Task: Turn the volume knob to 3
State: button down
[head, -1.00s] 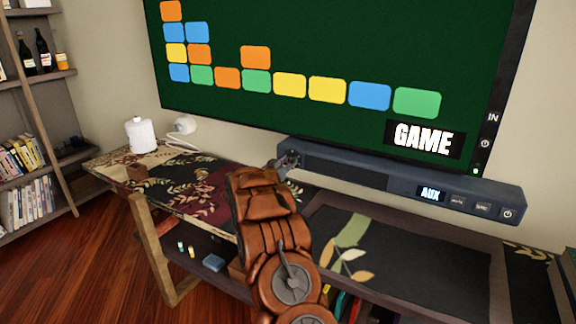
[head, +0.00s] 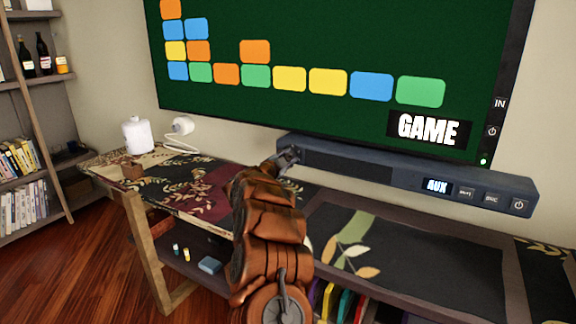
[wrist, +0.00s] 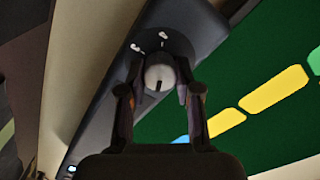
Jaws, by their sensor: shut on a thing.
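The volume knob (wrist: 160,73) is a pale round knob with a dark pointer mark, on the end face of the dark soundbar (head: 350,167). In the wrist view my gripper (wrist: 157,82) has one finger on each side of the knob and is shut on it. White markings show on the face around the knob, too small to read. The knob's mark points toward the bottom of the wrist picture. In the head view my gripper (head: 287,158) is at the soundbar's left end and the knob is hidden.
The soundbar's display (head: 437,187) reads AUX, with several buttons to its right. A large screen (head: 300,45) showing coloured blocks and GAME stands just above. The patterned table (head: 200,195) holds a white canister (head: 136,135). Shelves stand at the far left.

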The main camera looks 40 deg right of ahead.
jog(key=m+b, duration=0.2)
jog(key=m, duration=0.1)
jog(key=shift+f, duration=0.25)
jog(key=m+b, duration=0.3)
jog(key=shift+m, duration=0.3)
jog(key=m+b, duration=0.4)
jog(key=m, duration=0.1)
jog(key=m+b, duration=0.4)
jog(key=m, duration=0.2)
jog(key=shift+m, duration=0.3)
jog(key=shift+m+b, duration=0.95)
jog(key=shift+m, duration=1.35)
jog(key=shift+r, duration=0.1)
jog(key=c, duration=0.8)
grip_release()
